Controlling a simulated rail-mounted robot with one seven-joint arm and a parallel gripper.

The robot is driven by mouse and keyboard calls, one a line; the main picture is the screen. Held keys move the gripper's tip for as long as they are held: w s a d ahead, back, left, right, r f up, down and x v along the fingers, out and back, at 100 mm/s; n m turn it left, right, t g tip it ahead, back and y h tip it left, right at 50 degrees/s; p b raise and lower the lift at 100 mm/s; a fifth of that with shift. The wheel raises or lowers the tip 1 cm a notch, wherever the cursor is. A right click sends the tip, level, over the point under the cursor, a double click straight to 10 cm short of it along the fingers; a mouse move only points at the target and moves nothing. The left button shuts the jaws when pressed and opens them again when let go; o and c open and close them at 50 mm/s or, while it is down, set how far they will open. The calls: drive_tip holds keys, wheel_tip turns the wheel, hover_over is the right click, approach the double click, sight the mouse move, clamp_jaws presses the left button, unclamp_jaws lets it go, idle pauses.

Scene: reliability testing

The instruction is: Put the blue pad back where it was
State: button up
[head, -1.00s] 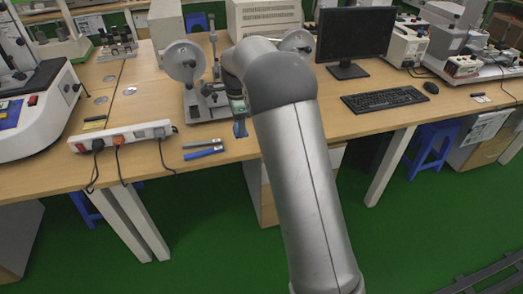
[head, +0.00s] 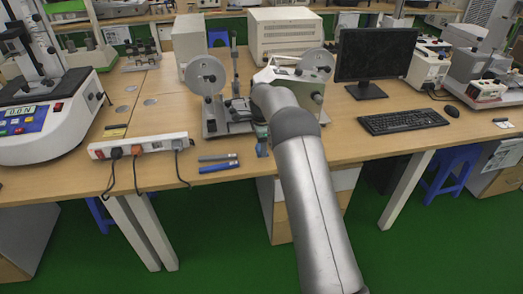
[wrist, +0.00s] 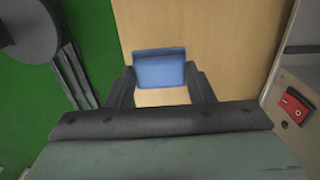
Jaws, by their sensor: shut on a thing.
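The blue pad (wrist: 160,69) is between the two dark fingers of my gripper (wrist: 161,76) in the wrist view. My gripper is shut on it, and bare wooden tabletop shows behind it. In the head view my gripper (head: 262,138) is at the front edge of the bench, just in front of a grey testing device with two round discs (head: 207,76). A small blue patch, which looks like the pad (head: 262,150), shows below the gripper. My arm partly hides the device's front right. The pad's original place cannot be told.
A power strip (head: 138,146) with cables lies further left. A monitor (head: 375,57) and keyboard (head: 403,119) stand to the right. In the wrist view, a panel with a red switch (wrist: 295,103) is close on the right.

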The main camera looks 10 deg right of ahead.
drive_tip(key=shift+w+f, duration=0.35)
drive_tip(key=shift+f, duration=0.05)
drive_tip(key=shift+w+f, duration=0.1)
drive_tip(key=shift+f, duration=1.5)
drive_tip(key=shift+f, duration=0.2)
drive_tip(key=o, duration=0.9)
drive_tip(key=shift+r, duration=0.1)
